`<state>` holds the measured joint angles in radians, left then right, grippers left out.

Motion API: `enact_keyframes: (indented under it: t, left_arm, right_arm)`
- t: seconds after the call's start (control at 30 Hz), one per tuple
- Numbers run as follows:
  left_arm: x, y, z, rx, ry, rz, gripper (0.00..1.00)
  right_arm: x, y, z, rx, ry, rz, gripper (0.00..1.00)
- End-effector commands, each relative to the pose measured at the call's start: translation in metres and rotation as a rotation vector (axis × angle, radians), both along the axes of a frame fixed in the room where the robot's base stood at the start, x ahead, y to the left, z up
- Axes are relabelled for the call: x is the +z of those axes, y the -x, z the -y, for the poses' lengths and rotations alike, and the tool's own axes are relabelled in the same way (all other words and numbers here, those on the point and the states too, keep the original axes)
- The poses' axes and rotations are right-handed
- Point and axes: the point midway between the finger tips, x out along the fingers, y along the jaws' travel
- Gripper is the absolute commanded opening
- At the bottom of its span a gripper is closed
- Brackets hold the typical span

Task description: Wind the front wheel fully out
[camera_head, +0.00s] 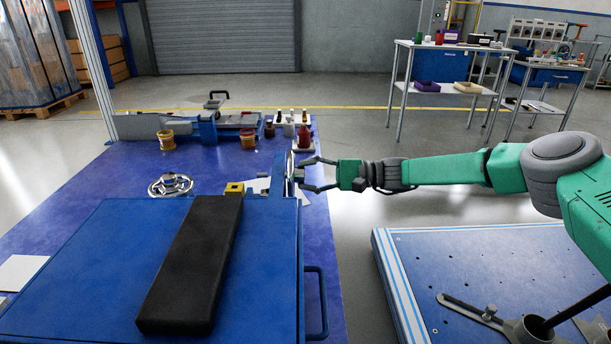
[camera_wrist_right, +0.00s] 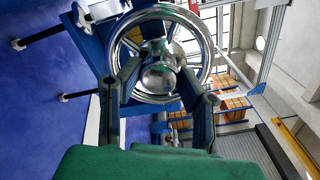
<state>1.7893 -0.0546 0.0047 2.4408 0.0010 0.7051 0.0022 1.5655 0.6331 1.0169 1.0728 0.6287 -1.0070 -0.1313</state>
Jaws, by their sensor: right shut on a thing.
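The front wheel, a chrome handwheel with a round shiny hub, fills the upper middle of the right wrist view (camera_wrist_right: 206,36). In the head view it shows nearly edge-on (camera_head: 290,168) at the right side of the blue fixture. My right gripper (camera_head: 312,174) reaches it from the right. In the wrist view the right gripper's dark fingers (camera_wrist_right: 160,72) lie on both sides of the hub, inside the rim, shut on the wheel. How far the wheel is wound out cannot be told. My left gripper is in neither view.
A black padded bar (camera_head: 195,262) lies on the blue bench top (camera_head: 90,270) in front. Another chrome wheel (camera_head: 170,185) lies behind it at left. Small jars (camera_head: 166,139) and bottles stand farther back. A blue perforated plate (camera_head: 480,262) is below my right arm.

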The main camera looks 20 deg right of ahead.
Motion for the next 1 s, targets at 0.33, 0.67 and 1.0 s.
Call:
enact_keyframes:
  t: [0.33,0.67,1.0]
  left_arm:
    - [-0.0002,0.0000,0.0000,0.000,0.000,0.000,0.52]
    - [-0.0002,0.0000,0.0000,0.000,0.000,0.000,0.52]
    - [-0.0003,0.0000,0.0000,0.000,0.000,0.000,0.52]
  right_arm:
    - [-0.0056,0.0000,0.0043,-0.005,0.100,0.312,0.03]
    - [-0.0067,0.0005,0.0038,-0.002,0.187,0.611,0.03]
    - [-0.0081,0.0007,0.0037,0.003,0.277,0.920,0.03]
